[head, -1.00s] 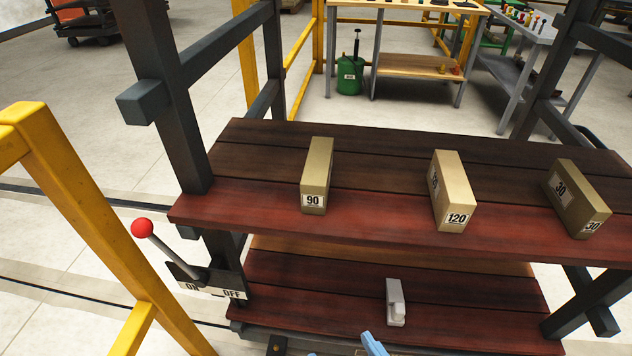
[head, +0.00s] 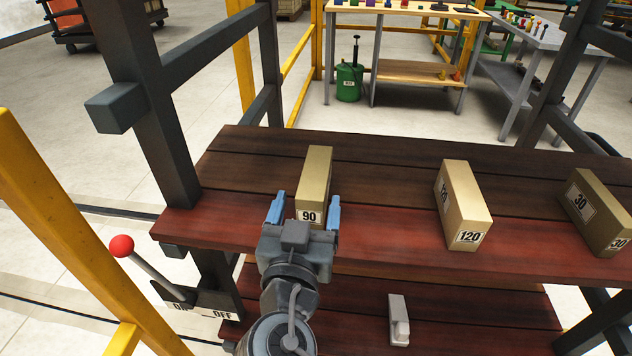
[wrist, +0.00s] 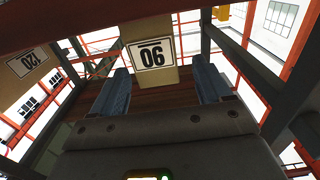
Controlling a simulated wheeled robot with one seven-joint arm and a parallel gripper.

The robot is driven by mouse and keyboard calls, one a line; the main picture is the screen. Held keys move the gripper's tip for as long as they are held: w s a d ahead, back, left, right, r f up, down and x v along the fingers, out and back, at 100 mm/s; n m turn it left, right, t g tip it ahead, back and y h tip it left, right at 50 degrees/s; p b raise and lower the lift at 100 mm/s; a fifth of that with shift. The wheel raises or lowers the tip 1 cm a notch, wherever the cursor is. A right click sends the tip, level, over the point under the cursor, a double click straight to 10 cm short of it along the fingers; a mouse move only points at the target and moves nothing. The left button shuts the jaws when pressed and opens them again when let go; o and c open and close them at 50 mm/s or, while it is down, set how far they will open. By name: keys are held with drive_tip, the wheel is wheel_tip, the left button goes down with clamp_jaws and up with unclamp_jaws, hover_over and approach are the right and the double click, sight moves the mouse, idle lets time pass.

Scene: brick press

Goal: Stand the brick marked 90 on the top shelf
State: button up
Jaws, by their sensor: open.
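The brick marked 90 (head: 316,172) is a tan block standing on the dark red top shelf (head: 385,225), its label facing me. My gripper (head: 305,208) is open at the shelf's front edge, one blue finger on each side of the brick's near end. In the wrist view the label of brick 90 (wrist: 151,54) shows upside down between the two fingers (wrist: 160,88). I cannot tell whether the fingers touch the brick.
The brick marked 120 (head: 463,205) and the brick marked 30 (head: 597,212) stand to the right on the same shelf. A red-knobbed lever (head: 122,246) is at lower left. A dark post (head: 150,110) rises at the shelf's left. A small grey object (head: 398,320) sits on the lower shelf.

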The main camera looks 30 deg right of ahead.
sight(314, 186)
drive_tip(key=shift+f+p+x, duration=0.2)
drive_tip(key=shift+p+x, duration=0.25)
drive_tip(key=shift+x, duration=1.1)
drive_tip(key=shift+f+p+x, duration=0.2)
drive_tip(key=shift+p+x, duration=0.2)
drive_tip(key=shift+x, duration=1.1)
drive_tip(key=shift+d, duration=0.1)
drive_tip(key=c, duration=1)
drive_tip(key=shift+s+r, duration=0.1)
